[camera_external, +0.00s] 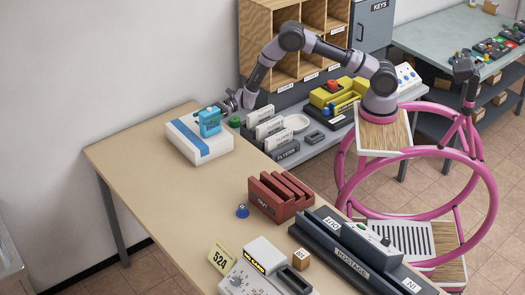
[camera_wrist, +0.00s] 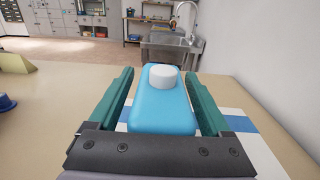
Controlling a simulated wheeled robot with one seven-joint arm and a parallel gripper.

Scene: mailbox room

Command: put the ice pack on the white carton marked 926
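The ice pack (camera_external: 210,122) is a light blue block with a white cap. It stands on the white carton (camera_external: 186,146), which has a blue stripe and lies flat at the far left end of the long table. No number is legible on the carton. My gripper (camera_external: 222,108) is at the ice pack, reaching in from the right. In the wrist view, the blue ice pack (camera_wrist: 163,108) lies between my two green fingers, with gaps beside it, and the carton (camera_wrist: 262,150) shows beneath it.
A red-brown rack (camera_external: 281,196), a blue knob-like item (camera_external: 242,211) and a yellow 524 sign (camera_external: 221,258) stand nearer. The table between carton and rack is clear.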

